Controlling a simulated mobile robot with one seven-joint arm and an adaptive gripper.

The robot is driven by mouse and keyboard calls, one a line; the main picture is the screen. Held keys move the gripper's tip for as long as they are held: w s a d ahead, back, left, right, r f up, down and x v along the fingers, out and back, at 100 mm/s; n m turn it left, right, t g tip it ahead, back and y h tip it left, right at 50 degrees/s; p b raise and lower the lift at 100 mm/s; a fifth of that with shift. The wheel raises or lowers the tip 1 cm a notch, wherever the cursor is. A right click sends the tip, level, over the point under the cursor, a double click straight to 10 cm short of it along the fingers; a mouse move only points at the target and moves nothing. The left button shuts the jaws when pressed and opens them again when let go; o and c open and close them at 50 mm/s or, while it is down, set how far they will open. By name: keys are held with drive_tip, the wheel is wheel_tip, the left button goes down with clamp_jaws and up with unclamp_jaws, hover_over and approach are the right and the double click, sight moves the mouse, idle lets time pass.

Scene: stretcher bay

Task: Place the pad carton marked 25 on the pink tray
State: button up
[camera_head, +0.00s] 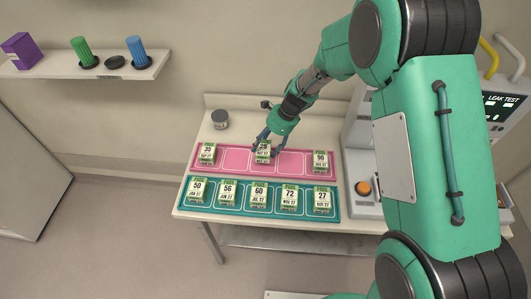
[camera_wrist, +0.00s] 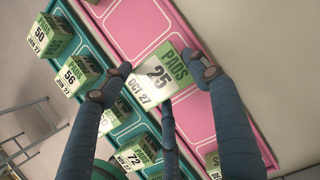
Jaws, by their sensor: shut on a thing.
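The pad carton marked 25 (camera_wrist: 160,82), white and green with "OCT 27" on it, is between the fingers of my gripper (camera_wrist: 161,74) in the wrist view. My gripper (camera_head: 266,138) is shut on it. In the head view the carton (camera_head: 263,152) is at the middle part of the pink tray (camera_head: 236,160), upright or nearly so. I cannot tell whether its base touches the tray. The pink tray also shows in the wrist view (camera_wrist: 132,28), with white-outlined compartments. The compartments beside the carton are empty.
On the pink tray, a carton (camera_head: 207,153) stands at the left end and carton 90 (camera_head: 320,162) at the right. The teal tray (camera_head: 243,208) in front holds several cartons. A grey jar (camera_head: 220,119) stands behind. A leak-test machine (camera_head: 362,188) is at the right.

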sight(266, 152)
drive_tip(key=shift+f, duration=0.1)
drive_tip(key=shift+f, duration=1.85)
drive_tip(key=o, duration=1.3)
drive_tip(key=shift+f, duration=0.15)
drive_tip(key=p+v, duration=0.1)
drive_tip(key=v, duration=1.1)
